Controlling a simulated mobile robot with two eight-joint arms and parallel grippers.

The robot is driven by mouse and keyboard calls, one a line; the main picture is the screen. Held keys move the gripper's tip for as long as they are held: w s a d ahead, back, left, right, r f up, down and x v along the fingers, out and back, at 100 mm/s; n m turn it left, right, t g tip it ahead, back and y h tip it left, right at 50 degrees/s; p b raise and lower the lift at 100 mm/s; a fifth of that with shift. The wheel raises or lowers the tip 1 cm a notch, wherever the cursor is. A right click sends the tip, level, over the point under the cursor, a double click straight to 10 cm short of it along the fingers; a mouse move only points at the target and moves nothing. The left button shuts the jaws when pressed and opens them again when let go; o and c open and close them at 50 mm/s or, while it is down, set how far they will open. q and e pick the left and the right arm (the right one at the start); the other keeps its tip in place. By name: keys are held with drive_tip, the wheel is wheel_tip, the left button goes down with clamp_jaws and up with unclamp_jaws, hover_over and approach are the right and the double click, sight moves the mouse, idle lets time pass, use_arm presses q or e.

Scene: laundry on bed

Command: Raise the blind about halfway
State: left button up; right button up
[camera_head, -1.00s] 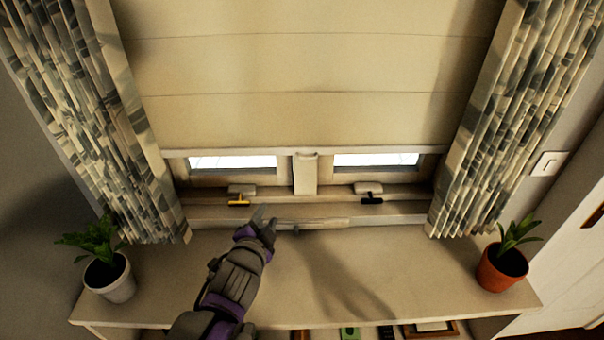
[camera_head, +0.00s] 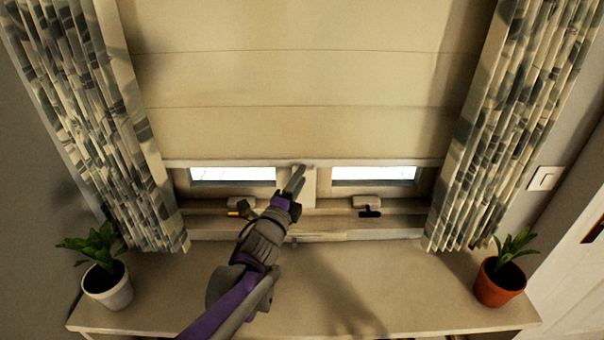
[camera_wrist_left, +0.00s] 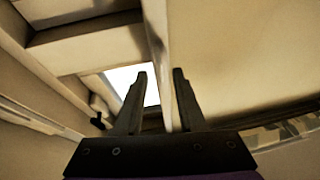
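The cream blind (camera_head: 290,80) hangs over most of the window, with a narrow strip of bright glass (camera_head: 375,173) below its bottom bar (camera_head: 400,162). My left gripper (camera_head: 297,181) is at the middle of this bar, its fingertips just below it. In the left wrist view the two dark fingers (camera_wrist_left: 158,88) are apart, and the pale bottom edge (camera_wrist_left: 156,45) of the blind lines up with the gap between them. I cannot tell whether either finger touches it. The blind's broad face (camera_wrist_left: 240,50) is to the right there. My right gripper is not in view.
Patterned curtains (camera_head: 95,120) (camera_head: 475,130) hang at both sides. A yellow handle (camera_head: 238,213) and a black handle (camera_head: 370,212) are low on the window. A white-potted plant (camera_head: 107,287) and an orange-potted plant (camera_head: 498,283) stand at the ends of the shelf (camera_head: 400,290).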

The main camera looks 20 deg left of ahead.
use_arm(q)
drive_tip(key=shift+w+d, duration=0.1)
drive_tip(key=shift+w, duration=0.75)
clamp_jaws()
idle(0.8)
